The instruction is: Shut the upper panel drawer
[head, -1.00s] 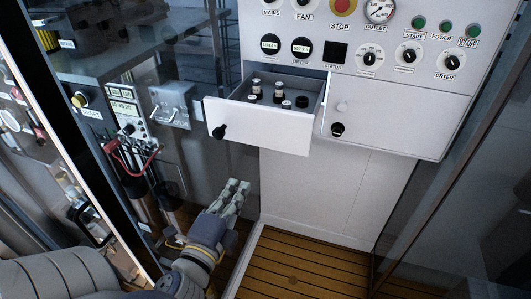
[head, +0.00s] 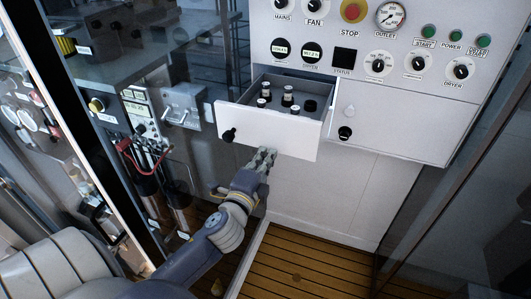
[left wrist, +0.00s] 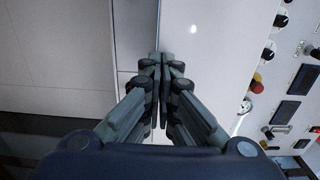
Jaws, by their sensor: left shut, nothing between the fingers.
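The upper panel drawer (head: 266,132) is pulled out of the white panel in the head view, with several small dark and pale cylinders inside. A black knob (head: 229,135) sits at the left of its white front. My left gripper (head: 265,155) is shut and empty, just below the drawer front's lower edge; I cannot tell whether it touches. In the left wrist view, the shut fingers (left wrist: 162,62) point at the edge of a white surface, seemingly the drawer front (left wrist: 200,60). My right gripper is not in view.
The white control panel (head: 390,40) with gauges, knobs and a red stop button (head: 352,11) is above. A closed compartment door (head: 390,120) is right of the drawer. Glass-fronted equipment (head: 140,110) stands at left. Wooden slatted floor (head: 300,265) lies below.

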